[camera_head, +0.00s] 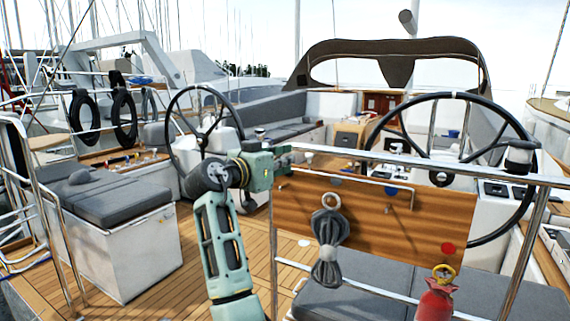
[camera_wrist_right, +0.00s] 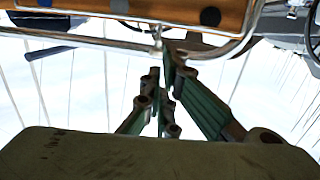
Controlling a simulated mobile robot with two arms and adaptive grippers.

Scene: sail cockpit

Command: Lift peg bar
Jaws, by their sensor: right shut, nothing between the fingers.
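A wooden board (camera_head: 375,222) hangs below the steel rail, with coloured dots on it. A thin silver bar (camera_head: 352,179) with a bent-down right end runs across the board's upper part; I take it as the peg bar. My right gripper (camera_head: 284,157) is shut and empty at the board's upper left corner, near the bar's left end. In the right wrist view its fingers (camera_wrist_right: 168,85) are together, just by the metal bar (camera_wrist_right: 95,40); I cannot tell whether they touch. The board's edge (camera_wrist_right: 185,12) shows above. My left gripper is not in view.
A grey bundle (camera_head: 329,240) hangs by a ring on the board. A red object (camera_head: 436,298) with a yellow ring hangs at the lower right. The steel rail (camera_head: 450,169) crosses above the board. A steering wheel (camera_head: 450,120) stands behind. Grey cushions (camera_head: 360,302) lie below.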

